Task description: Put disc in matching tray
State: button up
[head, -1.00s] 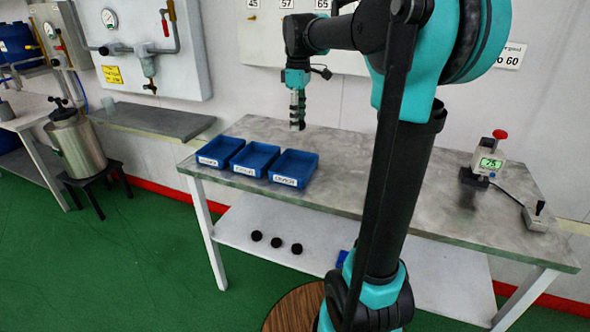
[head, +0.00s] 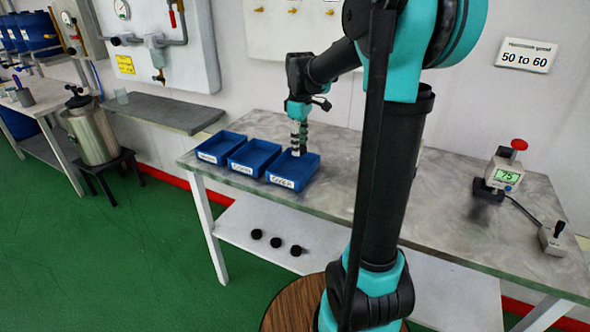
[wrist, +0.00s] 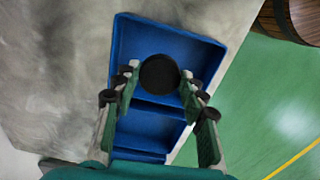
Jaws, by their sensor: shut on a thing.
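My gripper (head: 298,152) points down at the right blue tray (head: 306,182), with its fingertips low, around the rim level. In the wrist view my gripper (wrist: 159,84) is shut on a black disc (wrist: 159,74), which is over that tray's floor (wrist: 175,42). Whether the disc touches the floor is unclear. The middle blue tray (head: 272,149) and left blue tray (head: 229,138) stand beside it in a row. Each tray has a white front label, too small to read surely. The middle and left trays look empty.
A gauge with a green display (head: 506,177) reading 75 stands at the table's right. A wall sign (head: 526,54) reads "50 to 60". Three black discs (head: 276,242) lie on the lower shelf (head: 330,245). The tabletop (head: 430,185) between trays and gauge is mostly clear.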

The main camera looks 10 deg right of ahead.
jog(key=shift+f, duration=2.05)
jog(key=o, duration=1.1)
notch_tip(320, 180, up, 12)
